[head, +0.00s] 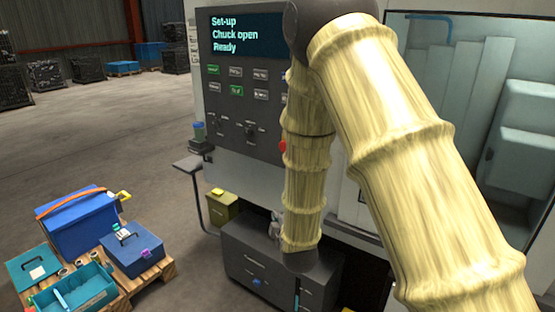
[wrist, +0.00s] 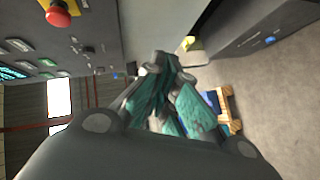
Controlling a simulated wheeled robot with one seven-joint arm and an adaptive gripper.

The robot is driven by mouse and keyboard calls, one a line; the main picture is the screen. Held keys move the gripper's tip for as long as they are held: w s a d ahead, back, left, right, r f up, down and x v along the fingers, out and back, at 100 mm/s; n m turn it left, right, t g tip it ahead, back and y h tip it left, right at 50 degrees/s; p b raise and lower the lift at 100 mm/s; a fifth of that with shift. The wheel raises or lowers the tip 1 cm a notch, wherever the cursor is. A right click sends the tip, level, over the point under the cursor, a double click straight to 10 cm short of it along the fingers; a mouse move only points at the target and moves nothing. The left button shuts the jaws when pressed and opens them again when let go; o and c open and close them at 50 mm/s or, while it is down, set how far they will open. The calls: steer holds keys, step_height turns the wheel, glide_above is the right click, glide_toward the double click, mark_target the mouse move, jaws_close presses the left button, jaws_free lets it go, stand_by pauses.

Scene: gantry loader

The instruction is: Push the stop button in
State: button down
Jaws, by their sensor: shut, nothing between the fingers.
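The stop button (wrist: 58,14) is a red round knob on a yellow base, at the top left of the wrist view. In the head view only a sliver of the red button (head: 283,146) shows at the panel's right edge; my arm covers the rest. My gripper (wrist: 165,75) has dark links and teal pads, and its fingers are shut with nothing between them. It is apart from the button, which lies up and left of the fingers in the wrist view. In the head view my arm hides most of the gripper.
The control panel (head: 228,120) has a screen reading "Set-up, Chuck open, Ready", and several keys. A glass machine door (head: 460,60) is at the right. A dark grey cabinet (head: 245,258) stands below the panel. A pallet (head: 155,275) with blue and teal boxes is at lower left.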

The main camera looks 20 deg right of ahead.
steer(key=w+r+n+t, duration=0.3)
steer(key=w+r, duration=0.1)
steer(key=r, duration=1)
steer(key=shift+w+a+r+h, duration=0.2)
steer(key=shift+r+h, duration=0.05)
steer(key=shift+h, duration=0.05)
steer(key=w+d+p, duration=0.4)
steer(key=w+p, duration=0.1)
steer(key=w, duration=0.7)
steer(key=shift+w+d, duration=0.2)
steer(key=shift+f, duration=0.1)
